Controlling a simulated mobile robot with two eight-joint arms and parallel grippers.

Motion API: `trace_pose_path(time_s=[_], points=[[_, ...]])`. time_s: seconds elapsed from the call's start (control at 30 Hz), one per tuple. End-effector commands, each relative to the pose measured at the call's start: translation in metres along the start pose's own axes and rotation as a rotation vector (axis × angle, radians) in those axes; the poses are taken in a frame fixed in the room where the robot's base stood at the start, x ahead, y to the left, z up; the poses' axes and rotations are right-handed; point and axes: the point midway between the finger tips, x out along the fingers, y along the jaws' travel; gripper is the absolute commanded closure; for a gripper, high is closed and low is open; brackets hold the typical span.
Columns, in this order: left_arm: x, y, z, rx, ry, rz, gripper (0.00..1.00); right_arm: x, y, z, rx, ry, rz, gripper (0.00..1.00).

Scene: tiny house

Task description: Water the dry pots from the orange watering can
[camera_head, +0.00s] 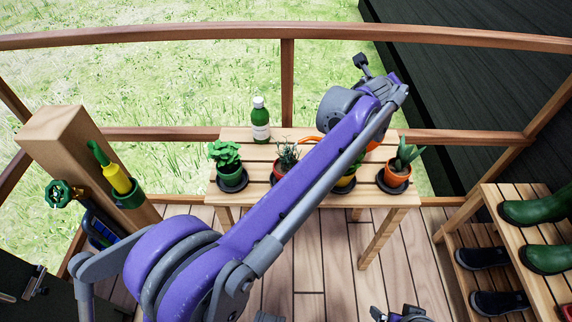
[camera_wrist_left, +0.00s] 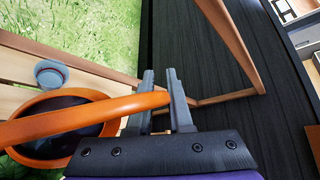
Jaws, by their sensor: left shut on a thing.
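The orange watering can (camera_head: 309,139) stands mostly hidden behind my left arm in the head view. In the left wrist view, my left gripper (camera_wrist_left: 160,103) is shut on the can's orange handle (camera_wrist_left: 75,119), and the can's dark round opening (camera_wrist_left: 50,102) shows below it. My left fingers are hidden in the head view. The potted plants stand in a row on saucers on the slatted table (camera_head: 240,135): a leafy one (camera_head: 226,153), a spiky one (camera_head: 286,155), one in a yellow pot (camera_head: 345,181) partly covered by my arm, and a broad-leaved one (camera_head: 405,155). My right gripper (camera_head: 400,314) is partly cut off.
A green bottle (camera_head: 260,120) stands at the table's back left. A wooden post (camera_head: 65,135) at left holds a yellow-green tool (camera_head: 115,178) and a tap (camera_head: 60,194). A rack with green boots (camera_head: 545,258) stands right. A wooden railing (camera_head: 460,136) runs behind the table.

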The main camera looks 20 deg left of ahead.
Motion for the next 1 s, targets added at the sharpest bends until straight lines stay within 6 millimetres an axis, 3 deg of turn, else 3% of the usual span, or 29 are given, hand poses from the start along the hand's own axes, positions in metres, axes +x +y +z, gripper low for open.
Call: trace_pose_path(time_s=[0.8,1.0], points=[[-0.005,-0.001,0.004,-0.009,-0.003,-0.014,1.0,-0.002,0.0,0.0,0.0,0.0,0.0,0.01],[0.02,0.004,-0.018,0.047,0.016,0.054,1.0,0.004,0.0,0.001,0.0,0.0,0.0,0.01]])
